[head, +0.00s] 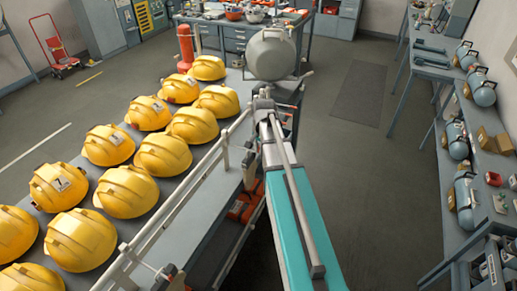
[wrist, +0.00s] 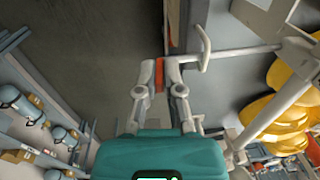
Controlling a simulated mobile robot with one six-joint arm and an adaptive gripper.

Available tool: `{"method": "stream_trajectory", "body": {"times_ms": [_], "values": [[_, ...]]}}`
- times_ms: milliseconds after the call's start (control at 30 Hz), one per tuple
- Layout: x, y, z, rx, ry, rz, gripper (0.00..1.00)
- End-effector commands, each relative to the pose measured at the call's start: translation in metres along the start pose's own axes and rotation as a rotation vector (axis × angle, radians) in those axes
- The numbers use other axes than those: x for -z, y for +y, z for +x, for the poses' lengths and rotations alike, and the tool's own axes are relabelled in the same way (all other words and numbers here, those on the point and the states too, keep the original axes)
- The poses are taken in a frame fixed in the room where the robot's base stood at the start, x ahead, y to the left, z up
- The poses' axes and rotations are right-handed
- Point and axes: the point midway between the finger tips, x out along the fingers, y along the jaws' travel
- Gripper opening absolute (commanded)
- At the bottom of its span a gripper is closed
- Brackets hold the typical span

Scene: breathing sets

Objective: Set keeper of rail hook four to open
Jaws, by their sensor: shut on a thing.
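In the wrist view my gripper (wrist: 159,66) has its two grey fingers close together around a small orange-red piece (wrist: 159,76), which looks like a hook keeper. A pale grey hook (wrist: 205,45) with an upturned tip is just right of the fingertips, very near or touching the right one. Its stem runs right to the grey rail (wrist: 268,118). In the head view the rail (head: 190,190) runs along the bench edge, and my gripper (head: 263,98) is at its far end, small and partly hidden by my arm. Hook numbers are not readable.
Several yellow helmets (head: 162,154) fill the bench (head: 150,218) left of the rail. A grey tank (head: 271,54) stands just beyond my gripper. A right-hand bench (head: 476,190) holds blue cylinders (head: 466,190). The floor between is open, with a dark mat (head: 357,92).

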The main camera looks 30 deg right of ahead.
Motion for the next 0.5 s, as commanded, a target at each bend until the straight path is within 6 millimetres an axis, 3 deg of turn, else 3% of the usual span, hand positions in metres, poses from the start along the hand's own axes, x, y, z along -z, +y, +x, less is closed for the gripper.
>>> {"method": "stream_trajectory", "body": {"times_ms": [500], "values": [[-0.0007,0.0052,0.0023,0.082,0.000,0.002,0.00]]}}
